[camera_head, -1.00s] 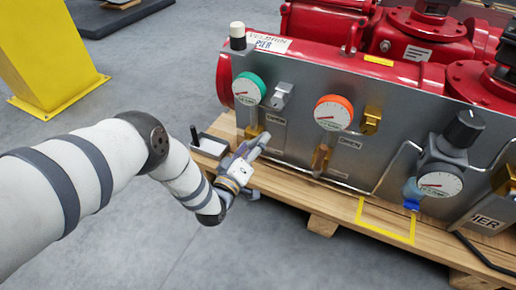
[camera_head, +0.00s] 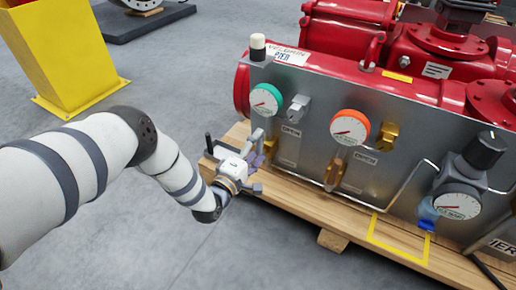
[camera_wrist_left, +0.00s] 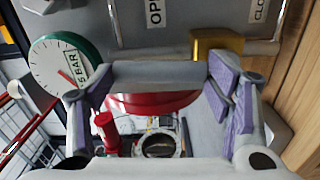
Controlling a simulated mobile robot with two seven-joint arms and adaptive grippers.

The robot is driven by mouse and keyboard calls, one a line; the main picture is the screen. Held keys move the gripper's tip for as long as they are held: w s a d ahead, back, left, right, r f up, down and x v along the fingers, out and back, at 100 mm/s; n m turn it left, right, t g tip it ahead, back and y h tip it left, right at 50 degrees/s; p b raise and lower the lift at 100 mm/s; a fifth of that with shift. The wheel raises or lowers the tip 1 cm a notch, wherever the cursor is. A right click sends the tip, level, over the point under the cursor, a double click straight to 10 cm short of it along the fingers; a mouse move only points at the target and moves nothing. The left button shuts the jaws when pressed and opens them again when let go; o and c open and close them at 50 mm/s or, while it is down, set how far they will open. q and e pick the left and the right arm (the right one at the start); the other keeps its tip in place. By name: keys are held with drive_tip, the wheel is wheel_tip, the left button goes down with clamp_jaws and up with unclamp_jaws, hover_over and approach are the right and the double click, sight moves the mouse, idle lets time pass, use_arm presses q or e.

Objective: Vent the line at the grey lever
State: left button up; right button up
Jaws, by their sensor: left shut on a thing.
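My left gripper (camera_head: 256,161) is at the lower left of the steel panel, below the green-rimmed gauge (camera_head: 266,99). In the wrist view its purple-padded fingers stand either side of a grey bar (camera_wrist_left: 160,74), which appears to be the grey lever; the gripper is shut on it. A brass fitting (camera_wrist_left: 218,42) is beside the bar. The OPEN label (camera_wrist_left: 154,13) and a partly cut-off CLOSED label (camera_wrist_left: 258,11) are on the panel. The gauge (camera_wrist_left: 62,68) shows a red needle. My right gripper is not in view.
An orange-rimmed gauge (camera_head: 350,127) with a brass lever (camera_head: 334,169) is to the right. Farther right are a black knob (camera_head: 484,150) and a white gauge (camera_head: 457,206). The panel stands on a wooden pallet (camera_head: 308,207). Grey floor in front is clear.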

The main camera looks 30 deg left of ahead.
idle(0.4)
use_arm(q)
drive_tip(key=o, duration=1.7)
drive_tip(key=s, duration=1.2)
drive_tip(key=shift+a, duration=0.2)
